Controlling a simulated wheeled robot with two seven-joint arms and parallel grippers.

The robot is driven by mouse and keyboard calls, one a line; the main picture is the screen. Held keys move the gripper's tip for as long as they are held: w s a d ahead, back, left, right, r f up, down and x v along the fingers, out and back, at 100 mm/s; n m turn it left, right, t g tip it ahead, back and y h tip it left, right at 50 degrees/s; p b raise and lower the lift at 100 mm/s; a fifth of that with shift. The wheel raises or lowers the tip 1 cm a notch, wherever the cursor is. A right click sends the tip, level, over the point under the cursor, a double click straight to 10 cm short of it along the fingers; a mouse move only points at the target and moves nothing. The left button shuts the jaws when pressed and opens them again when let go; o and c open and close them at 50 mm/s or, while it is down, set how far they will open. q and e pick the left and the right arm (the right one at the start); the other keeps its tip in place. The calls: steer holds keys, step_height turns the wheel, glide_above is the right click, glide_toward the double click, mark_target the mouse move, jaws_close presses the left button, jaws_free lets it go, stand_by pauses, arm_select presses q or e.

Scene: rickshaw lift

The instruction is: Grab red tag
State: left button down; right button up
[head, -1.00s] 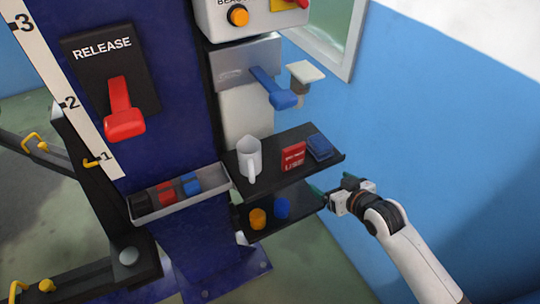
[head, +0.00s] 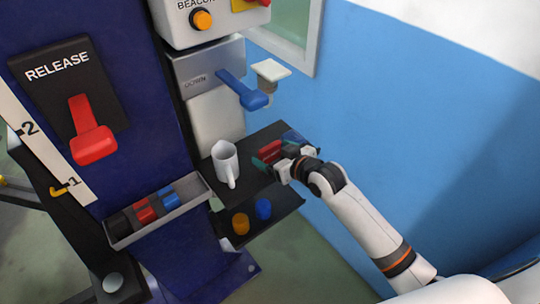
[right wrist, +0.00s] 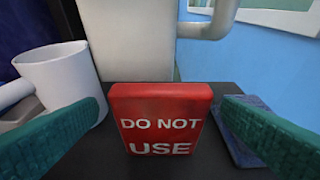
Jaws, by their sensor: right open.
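The red tag (right wrist: 160,118) stands upright on the black shelf, its face reading "DO NOT USE" in the right wrist view. In the head view the red tag (head: 269,148) is partly hidden by my right gripper (head: 271,162). The green fingers of my right gripper (right wrist: 160,133) are open, one on each side of the tag in the picture, with gaps to both edges. My left gripper is not in view.
A white mug (head: 225,163) stands left of the tag, also close to the left finger in the right wrist view (right wrist: 62,80). A dark blue item (right wrist: 247,125) lies right of the tag. A blue lever (head: 243,90) juts out above the shelf (head: 249,186).

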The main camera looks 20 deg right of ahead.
steer(key=x, duration=0.2)
steer(key=shift+w+a+f, duration=0.15)
steer(key=shift+w+f, duration=0.05)
steer(key=shift+w, duration=0.15)
steer(key=shift+s, duration=0.1)
steer(key=c, duration=1.1)
